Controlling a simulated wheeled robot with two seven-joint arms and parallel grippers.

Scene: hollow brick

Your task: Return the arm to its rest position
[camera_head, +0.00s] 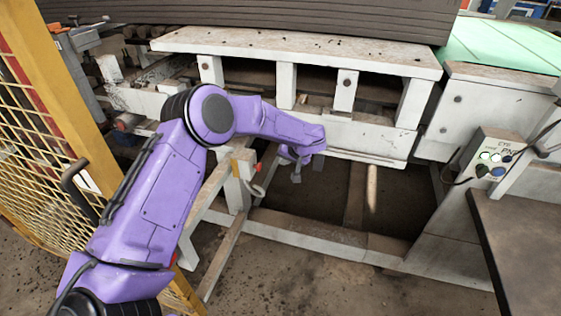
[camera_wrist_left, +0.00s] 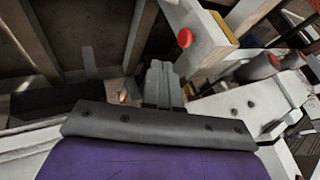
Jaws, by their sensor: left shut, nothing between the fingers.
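My left arm (camera_head: 150,190) is purple and comes in from the lower left in the head view, bent at a dark elbow joint. Its forearm reaches right, in front of the white machine frame. My left gripper (camera_head: 296,178) hangs at its end, small and pointing down, above the dark opening in the frame. In the left wrist view the gripper (camera_wrist_left: 162,80) shows as grey fingers close together, shut and empty. My right gripper is not in view.
A white machine frame (camera_head: 300,40) with dark gaps stands ahead. A yellow mesh fence (camera_head: 40,150) stands close on the left. A control box (camera_head: 490,155) with buttons and a dark tabletop (camera_head: 520,240) are at the right. A red knob (camera_wrist_left: 185,38) shows near the gripper.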

